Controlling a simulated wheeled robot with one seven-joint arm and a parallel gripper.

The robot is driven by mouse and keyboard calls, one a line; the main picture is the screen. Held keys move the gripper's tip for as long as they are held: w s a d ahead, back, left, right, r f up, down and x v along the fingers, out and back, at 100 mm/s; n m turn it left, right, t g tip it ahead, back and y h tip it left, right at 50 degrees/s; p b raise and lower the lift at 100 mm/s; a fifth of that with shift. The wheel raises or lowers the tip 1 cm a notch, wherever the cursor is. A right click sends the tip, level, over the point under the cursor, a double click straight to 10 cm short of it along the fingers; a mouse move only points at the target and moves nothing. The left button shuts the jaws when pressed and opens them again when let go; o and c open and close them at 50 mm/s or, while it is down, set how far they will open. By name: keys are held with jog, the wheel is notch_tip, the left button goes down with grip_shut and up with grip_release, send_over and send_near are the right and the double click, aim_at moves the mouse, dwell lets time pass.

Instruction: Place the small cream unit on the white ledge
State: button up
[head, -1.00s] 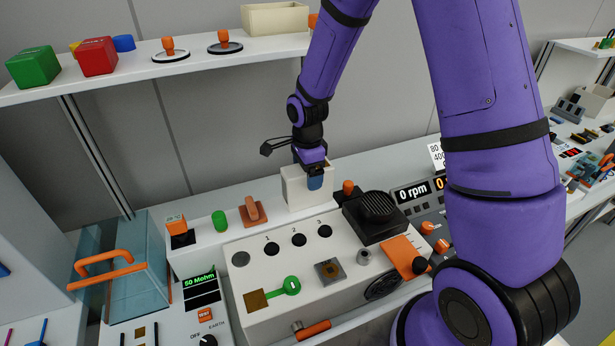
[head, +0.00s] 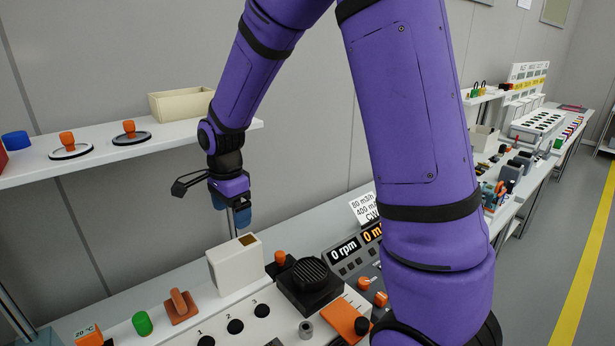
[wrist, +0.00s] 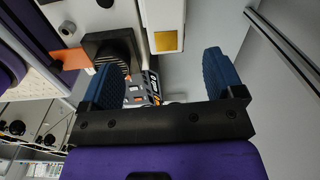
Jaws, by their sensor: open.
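The small cream unit (head: 232,270) is an upright box with a brownish square in its top. It stands on or at the pale white ledge (head: 312,226) behind the control panel, between an orange handle and an orange knob; its base is partly hard to make out. My gripper (head: 233,216) is above the unit, clear of it, with blue fingers pointing down. In the wrist view the gripper (wrist: 163,80) has its fingers apart with nothing between them. The unit (wrist: 166,18) shows there at the top, beyond the fingertips.
A white shelf (head: 105,158) at upper left carries a cream bin (head: 182,103) and orange-knobbed discs. A black speaker-like block (head: 309,285), an orange knob (head: 280,258), an orange handle (head: 180,304) and a green cylinder (head: 142,323) crowd around the unit.

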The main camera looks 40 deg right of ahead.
jog(key=s+d+r+n+t, duration=0.3)
jog(key=s+r+n, duration=0.5)
jog(key=s+r, duration=0.4)
jog(key=s+d+r+n+t, duration=0.1)
jog(key=s+r+n, duration=0.2)
jog(key=s, duration=0.4)
jog(key=s+d+r+n+t, duration=0.1)
jog(key=s+r+n, duration=0.2)
jog(key=s+n, duration=0.3)
jog(key=shift+s+r, duration=0.2)
jog(key=shift+s, duration=0.4)
